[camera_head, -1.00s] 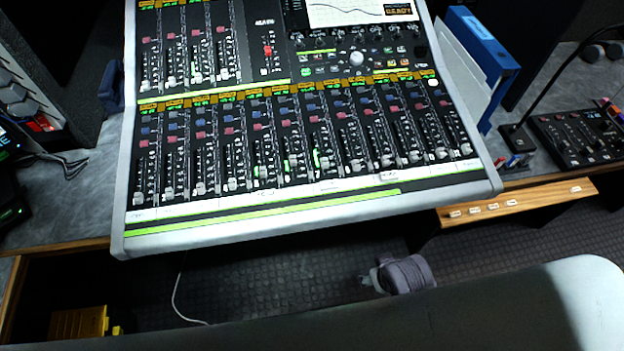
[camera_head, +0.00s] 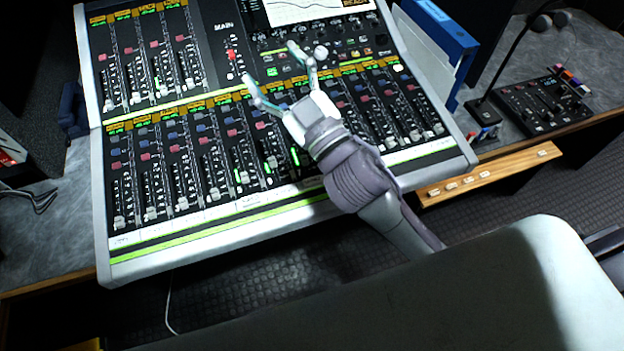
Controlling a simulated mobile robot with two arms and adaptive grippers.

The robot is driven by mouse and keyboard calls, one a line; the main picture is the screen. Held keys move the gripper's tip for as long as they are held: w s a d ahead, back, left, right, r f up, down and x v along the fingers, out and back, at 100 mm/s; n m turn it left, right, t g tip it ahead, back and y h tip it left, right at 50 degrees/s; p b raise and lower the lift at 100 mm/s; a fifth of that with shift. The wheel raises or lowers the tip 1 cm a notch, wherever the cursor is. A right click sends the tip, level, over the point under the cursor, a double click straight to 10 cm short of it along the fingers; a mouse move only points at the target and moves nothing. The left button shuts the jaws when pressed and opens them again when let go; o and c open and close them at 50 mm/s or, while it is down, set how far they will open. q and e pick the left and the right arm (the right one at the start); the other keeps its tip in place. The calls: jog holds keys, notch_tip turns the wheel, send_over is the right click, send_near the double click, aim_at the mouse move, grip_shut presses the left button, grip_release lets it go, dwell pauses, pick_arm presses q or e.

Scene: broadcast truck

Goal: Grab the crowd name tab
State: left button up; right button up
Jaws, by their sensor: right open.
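Several small pale name tabs sit on a wooden ledge (camera_head: 510,167) right of the mixing desk. A group of them (camera_head: 451,187) is at the ledge's left part, and a single tab (camera_head: 543,153) is near its right end. Their lettering is too small to read, so I cannot tell which one is crowd. My right gripper (camera_head: 271,64) is open and empty, its fingers spread above the middle of the mixing desk (camera_head: 185,240), left of and away from the ledge. The arm hides part of the desk's faders and front label strip. My left gripper is not in view.
A blue binder (camera_head: 440,35) stands at the desk's right side. A small control panel (camera_head: 545,100) and a gooseneck microphone (camera_head: 510,60) stand behind the ledge. Dark floor shows below the desk.

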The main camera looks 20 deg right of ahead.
jog(key=s+a+r+n+g+y, duration=0.3)
jog(key=a+r+n+g+y, duration=0.15)
jog(key=n+y, duration=0.3)
jog(key=s+a+r+n+g+y, duration=0.3)
jog(key=a+n+g+y, duration=0.25)
jog(key=n+y, duration=0.2)
jog(key=s+a+f+n+g, duration=0.1)
jog(key=s+a+n+g, duration=0.4)
jog(key=n+g, duration=0.3)
jog(key=n+g+h, duration=0.2)
jog(key=n+h, duration=0.3)
jog(key=h, duration=1.7)
send_over(313, 182)
notch_tip(313, 182, down, 19)
jog(key=f, duration=0.5)
jog(key=f+p, duration=0.1)
jog(key=f, duration=0.2)
jog(key=shift+s+d, duration=0.2)
jog(key=shift+d, duration=0.1)
jog(key=shift+w+a+f+p, duration=0.15)
jog(key=shift+f+p, duration=0.3)
jog(key=shift+f, duration=1.05)
jog(key=shift+a+f+p, duration=0.1)
jog(key=shift+f+p, duration=0.35)
jog(key=shift+f, duration=1)
jog(key=c, duration=1)
